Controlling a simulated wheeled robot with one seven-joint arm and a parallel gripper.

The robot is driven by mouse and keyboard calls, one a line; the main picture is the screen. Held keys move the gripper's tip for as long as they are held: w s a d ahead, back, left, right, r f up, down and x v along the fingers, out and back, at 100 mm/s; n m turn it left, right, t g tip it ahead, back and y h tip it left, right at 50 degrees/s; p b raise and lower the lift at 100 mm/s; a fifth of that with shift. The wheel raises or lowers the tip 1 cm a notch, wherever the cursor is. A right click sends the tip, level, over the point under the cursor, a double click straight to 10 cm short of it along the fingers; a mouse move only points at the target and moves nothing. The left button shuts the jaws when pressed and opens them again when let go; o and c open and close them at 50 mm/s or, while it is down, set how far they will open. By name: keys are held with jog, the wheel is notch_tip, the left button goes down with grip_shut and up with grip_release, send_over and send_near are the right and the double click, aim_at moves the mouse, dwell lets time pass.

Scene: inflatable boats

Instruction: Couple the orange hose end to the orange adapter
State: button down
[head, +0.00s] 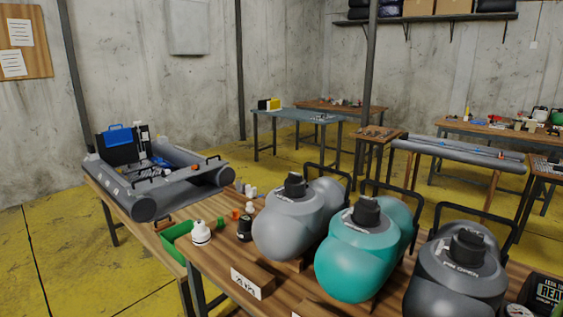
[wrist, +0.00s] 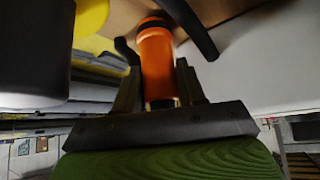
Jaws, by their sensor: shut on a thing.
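In the wrist view my gripper (wrist: 158,80) is shut on an orange cylinder with a dark collar, which looks like the orange hose end (wrist: 156,58). A black curved piece (wrist: 190,26) passes close beside its far end; I cannot tell whether they touch. My gripper cannot be made out in the head view. There, a small orange piece (head: 235,214) stands on the wooden table among small fittings, and another orange spot (head: 194,167) shows on the grey inflatable boat (head: 146,205). I cannot tell which is the orange adapter.
Grey, teal and dark rounded pumps, the teal one (head: 350,265) in the middle, crowd the wooden table's right side. A green tray (head: 173,246), a white bottle (head: 201,234) and a dark jar (head: 244,229) stand left of them.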

jog(key=shift+r+p, duration=2.15)
jog(key=shift+r, duration=1.25)
jog(key=shift+f, duration=0.1)
